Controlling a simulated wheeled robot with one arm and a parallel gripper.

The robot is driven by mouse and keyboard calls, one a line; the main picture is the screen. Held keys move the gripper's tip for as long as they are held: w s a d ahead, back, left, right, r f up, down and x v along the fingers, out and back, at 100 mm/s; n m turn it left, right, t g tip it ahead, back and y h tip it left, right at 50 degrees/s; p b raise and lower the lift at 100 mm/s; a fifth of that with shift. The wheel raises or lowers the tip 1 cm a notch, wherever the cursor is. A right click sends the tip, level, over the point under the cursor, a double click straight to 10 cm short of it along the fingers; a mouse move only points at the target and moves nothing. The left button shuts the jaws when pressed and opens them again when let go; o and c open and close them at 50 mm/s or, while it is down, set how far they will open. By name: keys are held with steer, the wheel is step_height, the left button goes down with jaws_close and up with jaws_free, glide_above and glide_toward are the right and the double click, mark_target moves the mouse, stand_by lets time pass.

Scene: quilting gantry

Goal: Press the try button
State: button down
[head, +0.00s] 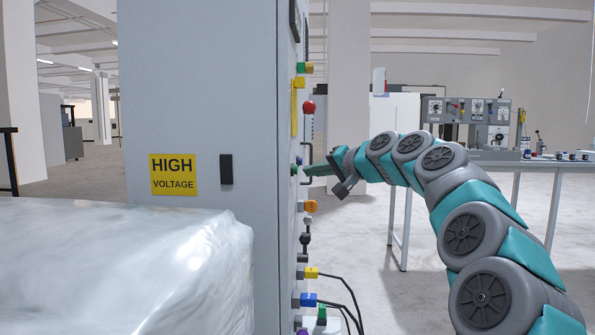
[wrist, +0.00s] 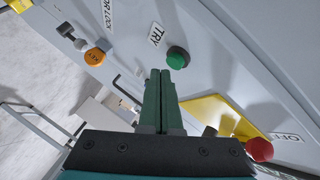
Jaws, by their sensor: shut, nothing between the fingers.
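The try button is a round green button (wrist: 177,57) on the light grey panel in the wrist view, beside a white label (wrist: 156,34) reading TRY. My gripper (wrist: 160,72) shows in the wrist view with its two green fingers together and nothing between them. The fingertips lie just left of and below the green button in that picture; I cannot tell whether they touch it. In the head view my gripper (head: 307,170) reaches leftward to the panel's side face, and the button there is mostly hidden by the fingertips.
A grey cabinet (head: 210,100) carries the panel. An orange button (wrist: 95,56) and a red knob (wrist: 259,149) flank the green one in the wrist view. Cables (head: 345,290) hang below. A plastic-wrapped block (head: 120,265) stands left. A bench (head: 560,160) stands behind my arm.

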steer(key=shift+a, duration=0.3)
steer(key=shift+a, duration=0.5)
stand_by(0.9)
steer(key=shift+d, duration=0.85)
steer(key=shift+d, duration=0.1)
steer(key=d, duration=0.5)
steer(key=shift+a, duration=0.1)
stand_by(0.6)
